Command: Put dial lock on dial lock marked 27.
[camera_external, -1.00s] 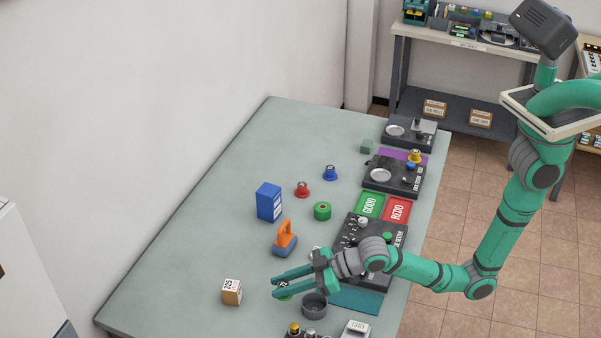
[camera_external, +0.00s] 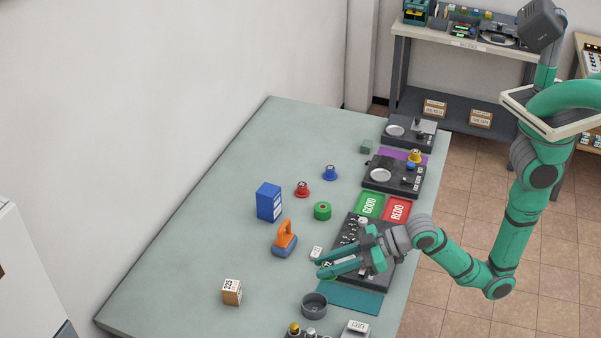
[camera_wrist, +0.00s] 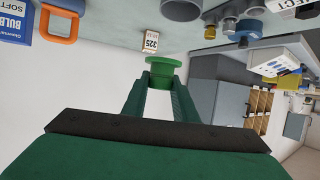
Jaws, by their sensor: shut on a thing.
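My gripper (camera_external: 322,268) is shut on a small green round dial lock with a pale numbered top (camera_external: 328,265). It holds it above the table at the left edge of the black panel (camera_external: 384,275). In the wrist view the green lock (camera_wrist: 163,71) sits between the fingertips of my gripper (camera_wrist: 163,84). The panel carries several small dials, some with white labels. My wrist and fingers cover part of the panel. I cannot read which dial is marked 27.
A small white labelled block (camera_external: 316,253) lies close beside my fingers.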

